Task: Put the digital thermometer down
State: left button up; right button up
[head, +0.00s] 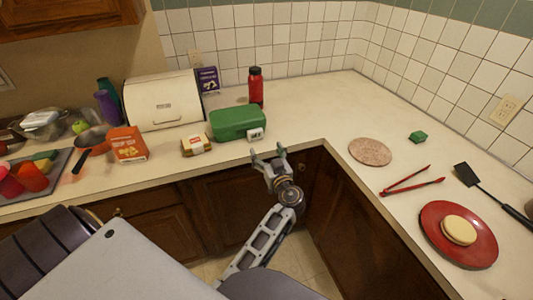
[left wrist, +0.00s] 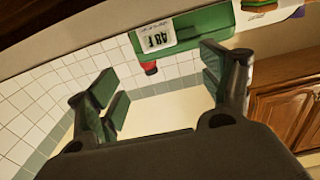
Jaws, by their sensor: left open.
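The digital thermometer (head: 256,134) is a small white block with a dark readout. It stands on the counter in front of the right end of a green box (head: 236,122). In the left wrist view the thermometer (left wrist: 157,37) shows upside down against the green box, beyond the fingertips. My left gripper (head: 268,153) is open and empty, just off the counter's front edge, a little in front of the thermometer. Its spread fingers (left wrist: 160,88) also show in the left wrist view, apart from the thermometer. My right gripper is not in view.
A sandwich (head: 196,146), an orange box (head: 127,144) and a bread bin (head: 164,101) stand left of the green box. A red bottle (head: 256,86) stands behind it. A round trivet (head: 370,151), red tongs (head: 412,182) and red plate (head: 435,232) lie right. Counter between thermometer and trivet is clear.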

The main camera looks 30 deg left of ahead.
pick_arm(q)
jog(key=w+d+f+m+t+h, duration=0.1)
jog(key=d+f+m+h, duration=0.4)
jog(key=f, duration=0.3)
jog(key=d+f+m+h, duration=0.4)
jog(key=f+h, duration=0.1)
jog(key=f, duration=0.3)
jog(key=s+d+f+m+g+h, duration=0.15)
jog(key=s+f, duration=0.25)
jog(key=f, duration=0.7)
jog(key=s+f+m+g+h, duration=0.15)
jog(key=s+f, duration=0.35)
jog(key=f, duration=0.6)
jog(key=s+a+f+g, duration=0.2)
jog(key=s+f+g, duration=0.3)
jog(key=s+f, duration=1.2)
jog(key=s+a+f+g, duration=0.1)
jog(key=s+a+f, duration=0.2)
jog(key=s, duration=0.9)
jog(key=s+a+f+g, duration=0.2)
jog(key=s+f, duration=0.5)
jog(key=s, duration=0.5)
jog(key=shift+s+a+f+g, duration=0.2)
jog(key=shift+s+a+g, duration=0.1)
jog(key=shift+a, duration=0.15)
jog(key=shift+o, duration=0.4)
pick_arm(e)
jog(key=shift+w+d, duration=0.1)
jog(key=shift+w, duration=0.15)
